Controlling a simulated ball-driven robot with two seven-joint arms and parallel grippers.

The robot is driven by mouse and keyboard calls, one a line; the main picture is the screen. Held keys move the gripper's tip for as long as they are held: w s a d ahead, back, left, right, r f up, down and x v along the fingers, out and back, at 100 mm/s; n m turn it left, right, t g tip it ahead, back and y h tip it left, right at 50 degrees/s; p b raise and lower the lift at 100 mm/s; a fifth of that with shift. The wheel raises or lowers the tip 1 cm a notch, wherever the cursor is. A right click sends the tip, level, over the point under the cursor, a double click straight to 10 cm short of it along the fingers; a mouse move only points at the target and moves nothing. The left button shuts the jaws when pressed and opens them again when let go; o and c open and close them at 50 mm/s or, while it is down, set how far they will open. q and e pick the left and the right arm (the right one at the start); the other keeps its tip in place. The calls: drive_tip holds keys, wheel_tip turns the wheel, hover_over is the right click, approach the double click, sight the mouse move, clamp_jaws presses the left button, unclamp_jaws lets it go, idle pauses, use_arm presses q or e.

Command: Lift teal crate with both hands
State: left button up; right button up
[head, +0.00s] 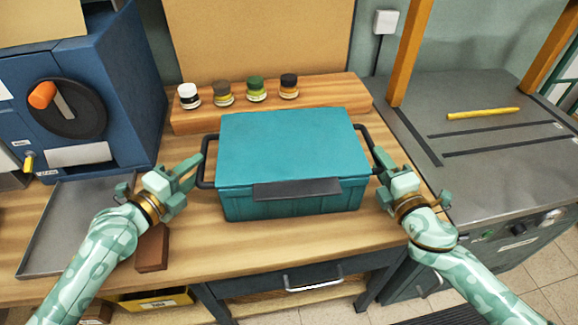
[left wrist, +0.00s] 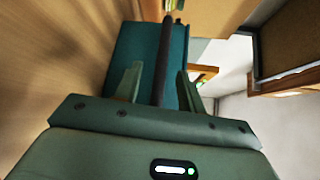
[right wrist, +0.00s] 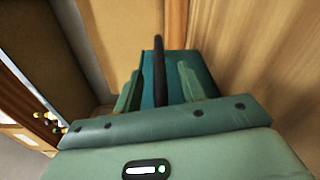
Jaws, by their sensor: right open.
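The teal crate (head: 293,150) stands on the wooden bench (head: 285,252) with its flat top up. It has a black handle on its left (head: 204,163) and another on its right (head: 366,143). My left gripper (head: 193,171) is at the left handle. In the left wrist view the handle bar (left wrist: 163,62) runs between its open fingers with gaps at the sides. My right gripper (head: 382,170) is at the right handle. In the right wrist view that handle bar (right wrist: 159,72) lies between its open fingers. The crate's far side is hidden.
Several small jars (head: 256,89) stand on a raised wooden shelf (head: 325,100) behind the crate. A blue machine (head: 120,75) and a grey tray (head: 75,215) are at left, with a brown block (head: 152,248) near the left arm. A grey worktop (head: 470,170) with orange posts is at right.

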sight(203, 164)
use_arm(q)
drive_tip(key=shift+x, duration=1.6)
use_arm(e)
drive_tip(key=shift+w+a, duration=0.15)
drive_tip(key=shift+w, duration=0.65)
drive_tip(key=shift+w+a, duration=0.15)
drive_tip(key=shift+w, duration=0.6)
use_arm(q)
clamp_jaws()
use_arm(e)
clamp_jaws()
